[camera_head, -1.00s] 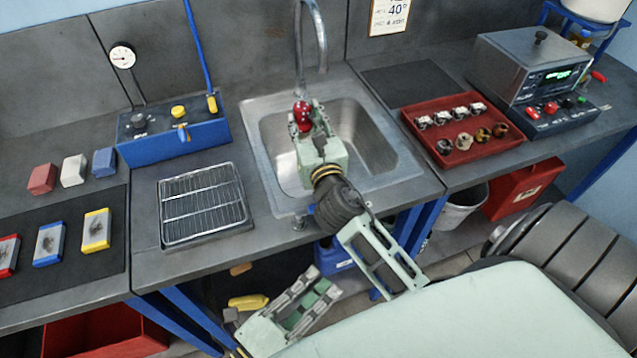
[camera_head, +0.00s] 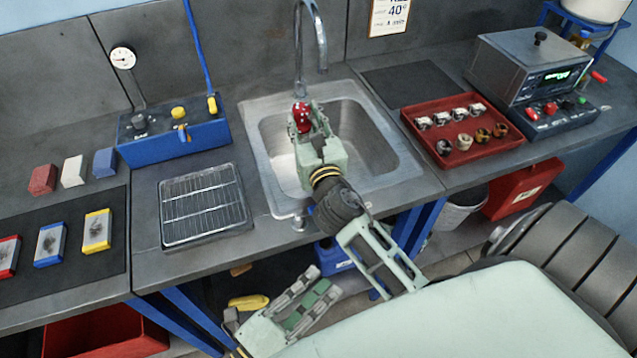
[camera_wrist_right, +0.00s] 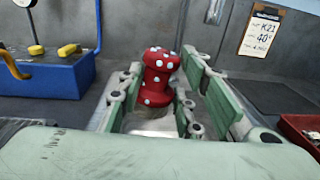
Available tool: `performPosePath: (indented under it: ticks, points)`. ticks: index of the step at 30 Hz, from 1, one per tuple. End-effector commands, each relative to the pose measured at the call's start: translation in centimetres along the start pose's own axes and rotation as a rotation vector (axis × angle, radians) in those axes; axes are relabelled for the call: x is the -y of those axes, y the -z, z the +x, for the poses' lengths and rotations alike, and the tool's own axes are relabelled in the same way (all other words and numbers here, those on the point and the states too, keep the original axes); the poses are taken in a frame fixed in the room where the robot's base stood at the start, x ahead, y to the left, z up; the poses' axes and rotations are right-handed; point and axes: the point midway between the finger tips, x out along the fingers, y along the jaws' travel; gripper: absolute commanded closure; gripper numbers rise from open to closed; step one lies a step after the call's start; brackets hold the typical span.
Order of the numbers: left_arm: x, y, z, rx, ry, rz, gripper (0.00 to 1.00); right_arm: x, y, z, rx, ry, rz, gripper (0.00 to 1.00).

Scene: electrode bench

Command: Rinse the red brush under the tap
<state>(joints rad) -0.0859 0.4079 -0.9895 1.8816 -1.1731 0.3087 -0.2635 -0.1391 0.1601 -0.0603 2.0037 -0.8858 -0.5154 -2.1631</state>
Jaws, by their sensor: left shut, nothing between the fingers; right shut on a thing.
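The red brush (camera_head: 301,117), a red waisted piece with pale dots, is in my right gripper (camera_head: 309,116) over the left-hand part of the sink basin. In the right wrist view the brush (camera_wrist_right: 157,78) stands roughly upright between the green-padded fingers, and its lower end is partly hidden. The curved metal tap (camera_head: 322,55) rises behind the sink (camera_head: 385,118); its spout end hangs behind and a little right of the brush. No water stream shows. My left gripper (camera_head: 322,282) is shut and empty, low in front of the bench.
A wire rack (camera_head: 203,203) lies left of the sink, with a blue valve box (camera_head: 175,143) behind it. A red tray (camera_head: 470,150) with several small parts is on the right, beside a grey instrument (camera_head: 530,70). Coloured blocks and framed pieces lie far left.

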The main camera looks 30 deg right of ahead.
Motion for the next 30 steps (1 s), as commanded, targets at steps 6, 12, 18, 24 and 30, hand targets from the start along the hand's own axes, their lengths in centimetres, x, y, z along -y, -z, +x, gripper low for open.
performPosePath:
  ticks: [6,12,18,24,30]
  points:
    - [1.9,0.0,0.0,0.0,0.0,0.0,1.0,-1.3,-1.8,-1.2,0.0,-0.001,0.002,0.94]
    - [3.2,0.0,0.0,0.0,0.0,0.0,1.0,-2.5,-3.0,-2.3,-0.001,-0.001,0.003,0.94]
    - [3.9,0.0,0.0,0.0,0.0,0.0,1.0,-3.3,-3.8,-3.0,0.0,-0.001,0.001,0.94]
    - [3.9,0.0,0.0,0.0,0.0,0.0,1.0,-3.4,-3.8,-3.1,0.001,0.0,0.0,0.94]
    - [3.9,0.0,0.0,0.0,0.0,0.0,1.0,-3.4,-3.8,-3.1,0.001,0.0,0.001,0.94]
